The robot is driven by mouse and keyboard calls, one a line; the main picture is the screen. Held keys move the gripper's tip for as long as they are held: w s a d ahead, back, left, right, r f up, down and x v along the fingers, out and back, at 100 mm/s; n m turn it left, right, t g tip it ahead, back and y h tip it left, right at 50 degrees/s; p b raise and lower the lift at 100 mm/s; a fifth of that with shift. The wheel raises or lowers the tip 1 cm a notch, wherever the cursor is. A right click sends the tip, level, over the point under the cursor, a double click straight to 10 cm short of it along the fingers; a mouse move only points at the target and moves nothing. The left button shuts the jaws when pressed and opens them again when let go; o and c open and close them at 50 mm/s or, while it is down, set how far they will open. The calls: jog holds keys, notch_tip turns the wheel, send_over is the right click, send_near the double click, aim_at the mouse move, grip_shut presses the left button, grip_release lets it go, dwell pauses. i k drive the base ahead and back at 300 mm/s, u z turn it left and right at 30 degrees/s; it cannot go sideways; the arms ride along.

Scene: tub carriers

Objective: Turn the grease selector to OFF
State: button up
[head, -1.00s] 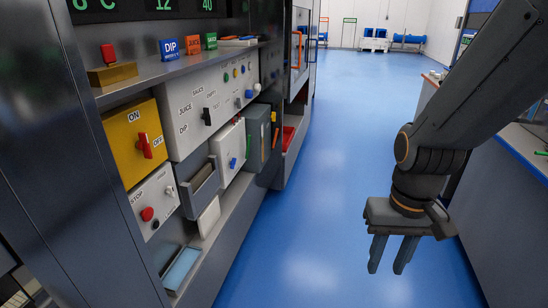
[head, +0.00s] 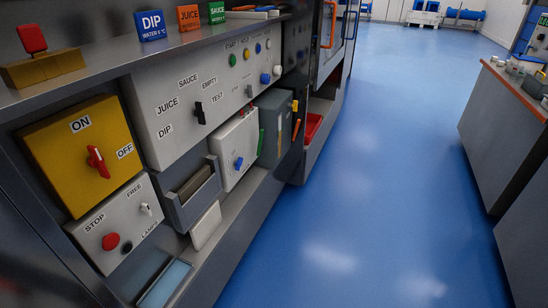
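No label that I can read says grease, so I cannot tell for sure which control is the grease selector. A black selector (head: 199,113) sits on the white panel (head: 152,97) among DIP, JUICE, SAUCE, EMPTY and TEST. My gripper is out of view.
Below the yellow box is a white box (head: 87,229) with a red STOP button (head: 110,241) and a small switch. A grey holder (head: 193,207) juts out beside it. Blue floor (head: 380,170) is clear to the right, up to a grey counter (head: 500,135).

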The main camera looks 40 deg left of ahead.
aim_at(238, 163)
jog(key=u, duration=0.1)
jog(key=i, duration=0.55)
jog(key=u, duration=0.75)
jog(key=i, duration=0.4)
jog(key=u, duration=0.5)
